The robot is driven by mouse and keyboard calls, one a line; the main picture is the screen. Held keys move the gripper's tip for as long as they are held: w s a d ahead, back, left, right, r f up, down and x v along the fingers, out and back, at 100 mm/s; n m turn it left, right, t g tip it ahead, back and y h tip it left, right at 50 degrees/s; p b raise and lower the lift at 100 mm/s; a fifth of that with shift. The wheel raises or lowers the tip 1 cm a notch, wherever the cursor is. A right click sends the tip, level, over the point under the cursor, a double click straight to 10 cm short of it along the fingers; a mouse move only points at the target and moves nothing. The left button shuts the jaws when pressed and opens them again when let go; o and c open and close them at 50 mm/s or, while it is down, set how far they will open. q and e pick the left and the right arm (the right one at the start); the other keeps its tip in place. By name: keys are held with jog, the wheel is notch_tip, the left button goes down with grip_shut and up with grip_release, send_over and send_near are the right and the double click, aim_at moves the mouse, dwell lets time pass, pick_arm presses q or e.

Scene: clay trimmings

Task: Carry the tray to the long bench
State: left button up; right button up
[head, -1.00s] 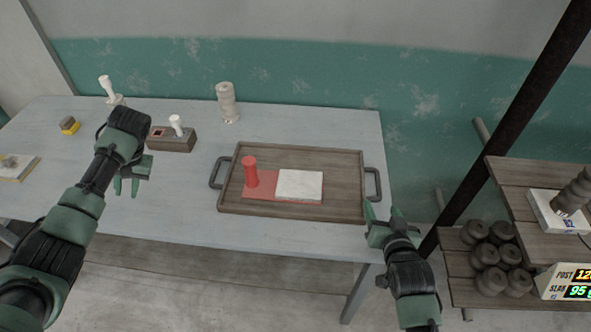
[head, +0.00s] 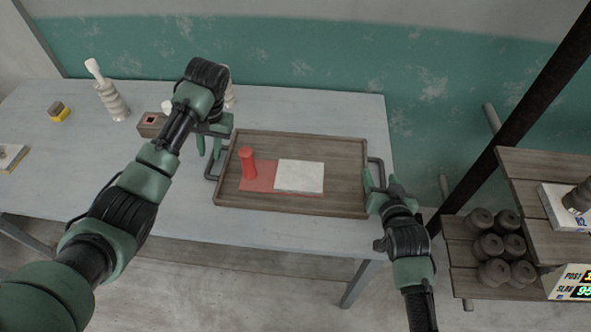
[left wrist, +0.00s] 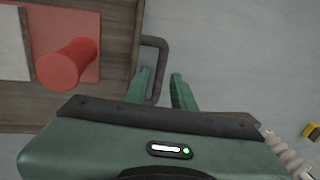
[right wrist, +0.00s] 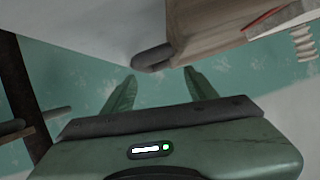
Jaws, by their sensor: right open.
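The brown wooden tray (head: 345,205) lies flat on a grey table (head: 290,233). A red cylinder (head: 248,162) stands on a red mat (head: 258,178) beside a white slab (head: 300,176), all in the tray. My left gripper (head: 209,153) is open at the tray's left handle (head: 208,166). In the left wrist view, that dark handle (left wrist: 163,58) shows between my spread fingertips (left wrist: 159,78). My right gripper (head: 380,178) is open by the right handle (head: 378,168). In the right wrist view, the handle's end (right wrist: 152,58) lies just ahead, between the fingertips (right wrist: 160,76).
A stacked pale post (head: 112,100), a wooden block (head: 150,125) and a yellow sponge-like block (head: 60,113) stand on the table's left.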

aim_at(209, 165)
pick_arm(q)
jog(key=x, duration=0.6)
jog(key=shift+f, duration=0.1)
pick_arm(e)
jog(key=x, duration=0.6)
pick_arm(q)
jog(key=shift+s+a, duration=0.1)
jog(key=c, duration=0.3)
pick_arm(e)
jog(key=c, duration=0.3)
pick_arm(q)
grip_shut()
pick_arm(e)
jog(key=c, duration=0.5)
grip_shut()
pick_arm(q)
jog(key=shift+r, duration=0.25)
pick_arm(e)
jog(key=shift+w+r, duration=0.1)
jog(key=shift+r, duration=0.15)
